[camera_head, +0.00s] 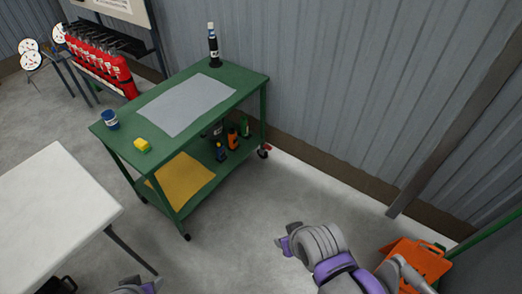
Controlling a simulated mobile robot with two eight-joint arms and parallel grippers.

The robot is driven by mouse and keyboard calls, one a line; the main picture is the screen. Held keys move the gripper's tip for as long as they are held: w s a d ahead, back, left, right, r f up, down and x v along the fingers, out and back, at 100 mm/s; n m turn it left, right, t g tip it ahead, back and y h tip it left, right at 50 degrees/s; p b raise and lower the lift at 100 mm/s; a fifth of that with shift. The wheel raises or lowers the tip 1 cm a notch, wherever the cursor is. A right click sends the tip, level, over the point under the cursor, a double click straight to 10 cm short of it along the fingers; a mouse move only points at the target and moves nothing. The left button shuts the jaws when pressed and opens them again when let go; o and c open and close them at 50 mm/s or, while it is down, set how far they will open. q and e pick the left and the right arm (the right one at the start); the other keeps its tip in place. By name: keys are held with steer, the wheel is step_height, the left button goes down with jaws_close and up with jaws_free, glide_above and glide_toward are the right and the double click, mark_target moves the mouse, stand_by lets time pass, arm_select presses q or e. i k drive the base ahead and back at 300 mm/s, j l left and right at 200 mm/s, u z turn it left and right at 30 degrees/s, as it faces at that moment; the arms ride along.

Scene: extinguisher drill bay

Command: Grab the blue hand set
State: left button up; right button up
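A small dark blue hand set (221,152) appears to stand on the lower shelf of the green cart (250,82), near its front right side. An orange hand set (233,139) and a green one (244,127) stand in a row behind it. They are small, so details are hard to tell. My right gripper (286,238) is low in front of the cart, apart from it. My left gripper (140,287) barely shows at the bottom edge. Finger openings are unclear on both.
The cart top holds a grey mat (185,104), a blue can (111,120), a yellow block (142,145) and a dark bottle (214,45). A yellow sheet (182,180) lies below. A white table (50,215) stands left, an orange container (425,262) right. Floor before the cart is clear.

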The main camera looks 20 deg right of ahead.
mark_target(221, 157)
steer(key=z, duration=0.25)
steer(key=i+l, duration=0.15)
steer(key=i, duration=0.35)
steer(key=i+l+u, duration=0.1)
steer(key=i, duration=0.45)
steer(key=i+l, duration=0.25)
steer(key=i, duration=0.25)
